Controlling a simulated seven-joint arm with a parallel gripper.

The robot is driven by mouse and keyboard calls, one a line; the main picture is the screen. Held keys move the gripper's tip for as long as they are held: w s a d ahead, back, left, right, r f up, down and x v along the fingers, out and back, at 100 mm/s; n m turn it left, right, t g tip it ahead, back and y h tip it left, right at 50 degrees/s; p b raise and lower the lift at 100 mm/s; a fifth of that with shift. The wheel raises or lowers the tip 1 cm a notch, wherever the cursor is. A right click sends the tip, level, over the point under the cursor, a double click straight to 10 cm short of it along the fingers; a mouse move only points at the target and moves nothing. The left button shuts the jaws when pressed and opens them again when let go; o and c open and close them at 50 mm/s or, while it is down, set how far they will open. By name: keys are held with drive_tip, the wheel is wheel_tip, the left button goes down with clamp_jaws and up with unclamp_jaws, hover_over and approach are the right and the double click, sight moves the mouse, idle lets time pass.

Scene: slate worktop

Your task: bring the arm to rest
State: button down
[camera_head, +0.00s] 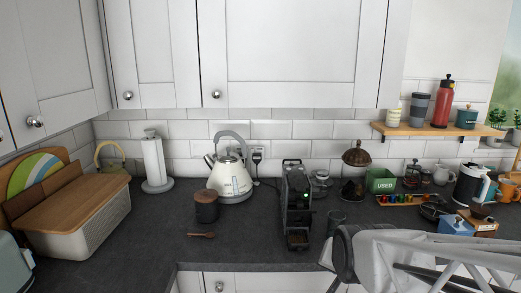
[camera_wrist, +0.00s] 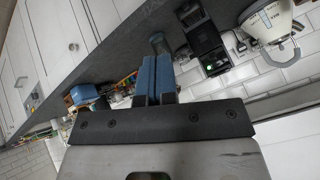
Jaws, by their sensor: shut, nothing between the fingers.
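My gripper (camera_wrist: 156,76) shows in the wrist view, its two blue fingers shut side by side with nothing between them. A dark cup (camera_wrist: 157,42) appears just past the fingertips in that view; I cannot tell how far beyond them it is. In the head view my arm enters at the lower right, over the worktop's front edge, and the fingers cannot be made out there. The dark cup (camera_head: 337,217) stands upright on the slate worktop (camera_head: 130,240), right of the black coffee machine (camera_head: 297,205).
A cream kettle (camera_head: 230,180), brown canister (camera_head: 206,207) and wooden scoop (camera_head: 201,235) are left of the coffee machine. A green box (camera_head: 381,181), blue box (camera_head: 456,224) and black-and-white kettle (camera_head: 470,184) crowd the right. A bread bin (camera_head: 75,225) stands left. The front-left worktop is clear.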

drive_tip(key=s+d+r+n+g, duration=0.1)
drive_tip(key=s+r+n+g, duration=0.1)
drive_tip(key=s, duration=0.5)
drive_tip(key=s+d+r+n+g, duration=0.1)
drive_tip(key=s+r+n+g, duration=0.1)
drive_tip(key=s, duration=0.5)
drive_tip(key=shift+s+n+g, duration=0.15)
drive_tip(key=shift+n+g, duration=0.35)
drive_tip(key=shift+g, duration=0.2)
drive_tip(key=shift+r+h, duration=0.1)
drive_tip(key=shift+h, duration=0.2)
